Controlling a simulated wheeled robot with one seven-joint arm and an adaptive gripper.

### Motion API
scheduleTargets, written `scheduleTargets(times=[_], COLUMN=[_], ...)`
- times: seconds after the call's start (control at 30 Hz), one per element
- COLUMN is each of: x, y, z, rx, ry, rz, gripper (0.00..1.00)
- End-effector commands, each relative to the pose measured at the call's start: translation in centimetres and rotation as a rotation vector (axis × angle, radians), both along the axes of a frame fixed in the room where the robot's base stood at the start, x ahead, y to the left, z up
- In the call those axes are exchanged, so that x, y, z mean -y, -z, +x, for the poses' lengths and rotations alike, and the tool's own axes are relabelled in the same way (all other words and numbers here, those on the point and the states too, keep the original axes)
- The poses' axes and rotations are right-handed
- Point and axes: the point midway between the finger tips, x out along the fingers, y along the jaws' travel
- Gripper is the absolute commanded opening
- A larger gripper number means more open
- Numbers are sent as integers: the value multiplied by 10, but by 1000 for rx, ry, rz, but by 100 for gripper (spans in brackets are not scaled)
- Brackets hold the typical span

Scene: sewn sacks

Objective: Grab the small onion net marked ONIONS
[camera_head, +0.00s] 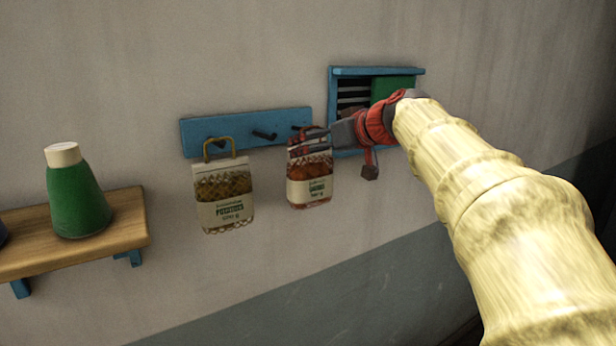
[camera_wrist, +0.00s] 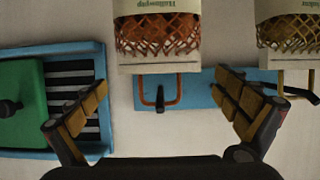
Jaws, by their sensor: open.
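The small onion net (camera_head: 309,180), with orange-brown mesh and a pale label that appears to read ONIONS, hangs by a reddish handle from the right part of a blue peg rail (camera_head: 232,130). In the wrist view the net (camera_wrist: 158,36) is at the top centre, its handle loop (camera_wrist: 142,92) below it around a dark peg. My gripper (camera_head: 318,141) is at the handle's height. In the wrist view its fingers (camera_wrist: 160,92) are spread wide, one on each side of the handle, with nothing held. Part of the handle is hidden behind the fingers in the head view.
A potato net (camera_head: 223,200) marked POTATOES hangs to the left; it also shows in the wrist view (camera_wrist: 288,38), near one finger. A blue-framed box with a green panel (camera_head: 394,87) is on the wall at right. A green bottle (camera_head: 77,200) stands on a wooden shelf (camera_head: 125,215).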

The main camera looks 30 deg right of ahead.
Motion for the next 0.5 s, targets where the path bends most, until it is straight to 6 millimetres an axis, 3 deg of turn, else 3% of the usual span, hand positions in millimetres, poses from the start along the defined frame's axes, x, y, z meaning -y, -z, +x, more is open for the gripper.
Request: scheduleTargets(times=[0.3,0.5], x=[-2,-2], y=[14,19], z=[38,48], rx=[-1,1], ry=[-1,1], rz=[1,0], gripper=[100,100])
